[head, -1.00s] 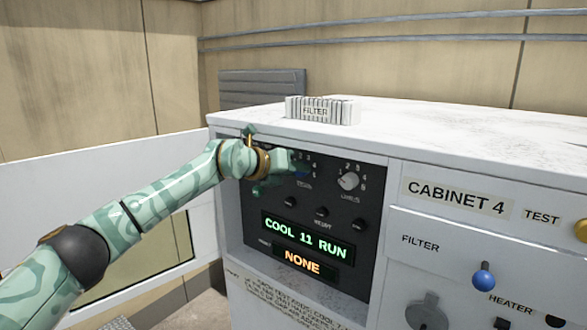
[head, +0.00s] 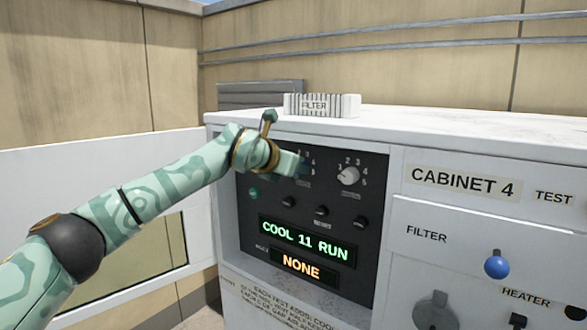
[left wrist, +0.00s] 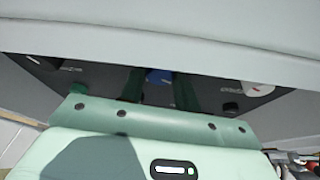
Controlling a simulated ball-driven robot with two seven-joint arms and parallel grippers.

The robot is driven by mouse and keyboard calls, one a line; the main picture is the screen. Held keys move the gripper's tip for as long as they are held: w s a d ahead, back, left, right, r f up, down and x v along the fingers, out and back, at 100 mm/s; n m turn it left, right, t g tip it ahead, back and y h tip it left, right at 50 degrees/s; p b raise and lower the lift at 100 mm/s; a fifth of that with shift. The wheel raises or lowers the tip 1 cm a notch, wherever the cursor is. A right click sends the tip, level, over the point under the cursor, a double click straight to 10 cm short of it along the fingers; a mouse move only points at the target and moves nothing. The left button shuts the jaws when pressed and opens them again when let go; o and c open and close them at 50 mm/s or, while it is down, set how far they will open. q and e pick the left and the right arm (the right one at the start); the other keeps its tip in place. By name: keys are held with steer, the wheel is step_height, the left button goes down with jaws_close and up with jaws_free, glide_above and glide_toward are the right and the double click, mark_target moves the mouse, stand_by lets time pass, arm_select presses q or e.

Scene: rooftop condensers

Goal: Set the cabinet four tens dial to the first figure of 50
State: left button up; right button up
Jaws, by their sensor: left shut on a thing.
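On the dark control panel of cabinet 4, a blue dial (left wrist: 158,76) sits between the two dark green fingers of my left gripper (head: 298,165), which is shut on it. In the head view the hand covers most of this dial and part of its ring of figures, so its setting cannot be read. A pale dial (head: 348,176) stands to the right, clear of the gripper, with figures around it. The captions under both dials are too blurred to read. The green display (head: 306,239) reads COOL 11 RUN. My right gripper is not in view.
An orange display (head: 300,265) below reads NONE. Several small dark knobs (head: 321,211) and a green button (head: 253,193) sit under the dials. A filter block (head: 321,105) lies on the cabinet top. A blue-knobbed lever (head: 496,264) stands out at the right.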

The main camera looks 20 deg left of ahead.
arm_select(q)
steer(key=shift+r, duration=0.45)
steer(key=o, duration=1)
steer(key=shift+f, duration=0.2)
steer(key=b+v, duration=0.6)
steer(key=v, duration=1)
steer(key=shift+s+b, duration=0.15)
steer(key=shift+b, duration=0.2)
